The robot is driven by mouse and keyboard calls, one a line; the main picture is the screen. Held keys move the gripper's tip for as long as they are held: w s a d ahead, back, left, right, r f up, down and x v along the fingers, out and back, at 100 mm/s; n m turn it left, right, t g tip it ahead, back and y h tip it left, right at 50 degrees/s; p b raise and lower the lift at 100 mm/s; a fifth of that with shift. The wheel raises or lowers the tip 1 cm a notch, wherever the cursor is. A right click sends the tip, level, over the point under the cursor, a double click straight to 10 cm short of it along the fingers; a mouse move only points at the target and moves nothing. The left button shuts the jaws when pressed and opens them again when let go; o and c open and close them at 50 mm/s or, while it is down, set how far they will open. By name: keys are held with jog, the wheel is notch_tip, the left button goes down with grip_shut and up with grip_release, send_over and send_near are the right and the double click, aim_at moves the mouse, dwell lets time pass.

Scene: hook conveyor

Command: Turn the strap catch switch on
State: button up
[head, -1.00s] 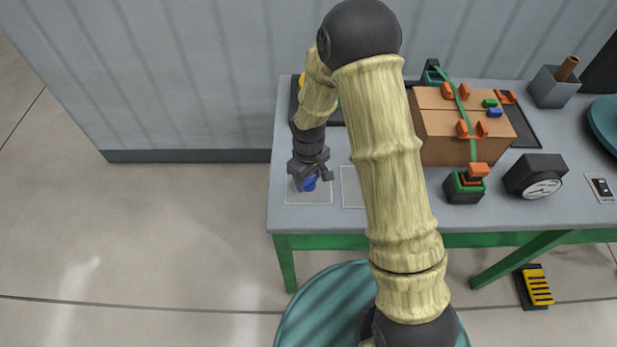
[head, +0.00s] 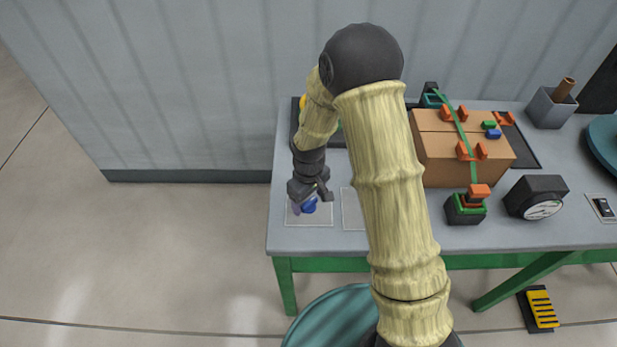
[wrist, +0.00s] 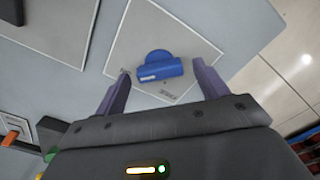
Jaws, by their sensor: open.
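A small black rocker switch (head: 603,207) on a light plate lies at the table's right edge in the head view. Its on or off position is too small to tell. A green strap (head: 461,125) crosses a brown box (head: 430,165) down to a black, green and orange catch (head: 465,208) in front of it. My gripper (head: 312,200) is far left of these, over a blue piece (head: 309,207) on an outlined square. In the wrist view, my open gripper (wrist: 160,76) has its fingers apart either side of the blue piece (wrist: 159,66), with nothing visibly held.
A dial gauge (head: 540,198) stands between catch and switch. A grey holder (head: 550,100) with a brown rod is at the back right, near a teal round thing (head: 605,142). A second outlined square (head: 353,222) is bare. My arm hides the table's middle.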

aim_at(309, 201)
notch_tip(309, 201, up, 17)
jog(key=b, duration=0.1)
dwell(0.3)
jog(key=shift+f, duration=0.15)
jog(key=s+d+m+t, duration=0.2)
jog(key=s+d+m, duration=0.6)
jog(key=s+d, duration=0.4)
jog(key=shift+s+d+f+t, duration=0.3)
jog(key=shift+d+f, duration=0.05)
jog(key=shift+d, duration=0.5)
